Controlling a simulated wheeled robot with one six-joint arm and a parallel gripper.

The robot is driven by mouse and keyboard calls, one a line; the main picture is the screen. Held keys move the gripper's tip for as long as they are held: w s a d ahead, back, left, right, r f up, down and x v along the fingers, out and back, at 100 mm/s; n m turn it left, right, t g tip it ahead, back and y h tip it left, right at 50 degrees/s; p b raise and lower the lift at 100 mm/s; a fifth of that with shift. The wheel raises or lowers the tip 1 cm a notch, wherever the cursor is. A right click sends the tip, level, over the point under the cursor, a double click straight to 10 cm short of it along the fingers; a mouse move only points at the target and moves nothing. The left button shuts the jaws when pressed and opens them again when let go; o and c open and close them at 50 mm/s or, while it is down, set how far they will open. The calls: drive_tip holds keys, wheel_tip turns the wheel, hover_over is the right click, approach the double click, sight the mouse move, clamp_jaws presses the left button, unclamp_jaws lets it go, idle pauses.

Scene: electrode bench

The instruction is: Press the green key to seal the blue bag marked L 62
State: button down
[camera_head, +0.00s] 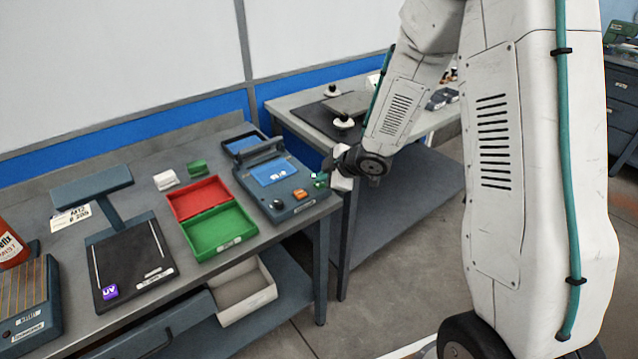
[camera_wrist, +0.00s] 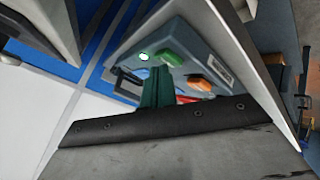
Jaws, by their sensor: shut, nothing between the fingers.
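The sealer (camera_head: 305,205) is a blue-grey machine on the bench with a raised dark bar at its back. The blue bag (camera_head: 268,173) lies flat on it; its white marking is too small to read. The green key (camera_head: 320,182) is at the sealer's right end, and it also shows in the wrist view (camera_wrist: 168,57). My gripper (camera_head: 326,172) is shut and empty, close by the green key. In the wrist view its dark green fingertips (camera_wrist: 155,80) appear just below the green key; I cannot tell whether they touch it.
An orange key (camera_head: 300,194) and a black knob (camera_head: 277,204) sit beside the green key. A small white light (camera_wrist: 143,57) shows near it. Red (camera_head: 222,190) and green (camera_head: 207,250) trays stand left of the sealer. A second bench (camera_head: 285,103) is behind right.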

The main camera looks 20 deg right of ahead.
idle(0.5)
drive_tip(key=shift+r, duration=0.8)
drive_tip(key=shift+r, duration=0.1)
